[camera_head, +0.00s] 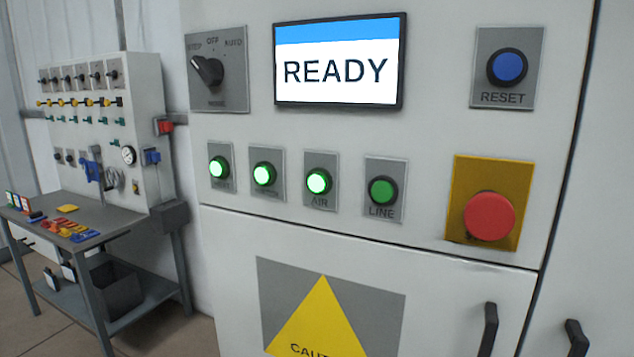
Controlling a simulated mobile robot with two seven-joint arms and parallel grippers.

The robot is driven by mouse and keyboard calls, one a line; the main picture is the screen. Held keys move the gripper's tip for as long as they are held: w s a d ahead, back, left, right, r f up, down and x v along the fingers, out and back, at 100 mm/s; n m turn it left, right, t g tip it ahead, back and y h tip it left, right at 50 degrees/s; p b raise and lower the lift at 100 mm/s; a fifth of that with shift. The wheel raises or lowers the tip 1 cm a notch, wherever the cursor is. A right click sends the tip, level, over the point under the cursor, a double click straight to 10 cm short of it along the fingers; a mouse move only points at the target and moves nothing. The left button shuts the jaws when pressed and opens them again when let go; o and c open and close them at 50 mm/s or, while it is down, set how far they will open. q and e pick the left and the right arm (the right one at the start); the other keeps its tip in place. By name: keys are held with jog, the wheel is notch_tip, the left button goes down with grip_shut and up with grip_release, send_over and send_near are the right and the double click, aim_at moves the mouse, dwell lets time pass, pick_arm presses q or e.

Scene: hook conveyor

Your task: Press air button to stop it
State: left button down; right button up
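The AIR button (317,181) is a round green button on a grey plate, in the row in the middle of the white control panel. It is lit bright green. The label AIR shows beneath it. Two more lit green buttons, the leftmost button (218,169) and the second button (264,174), sit to its left with labels too small to read surely. The LINE button (382,190) to its right is darker green and looks unlit. The display (339,62) above reads READY. Neither of my grippers is in view.
A blue RESET button (507,67) and a red emergency button (489,216) on a yellow plate are at the right. A rotary mode switch (207,71) is at the upper left. Black door handles (488,329) project below. A workbench (100,220) stands left.

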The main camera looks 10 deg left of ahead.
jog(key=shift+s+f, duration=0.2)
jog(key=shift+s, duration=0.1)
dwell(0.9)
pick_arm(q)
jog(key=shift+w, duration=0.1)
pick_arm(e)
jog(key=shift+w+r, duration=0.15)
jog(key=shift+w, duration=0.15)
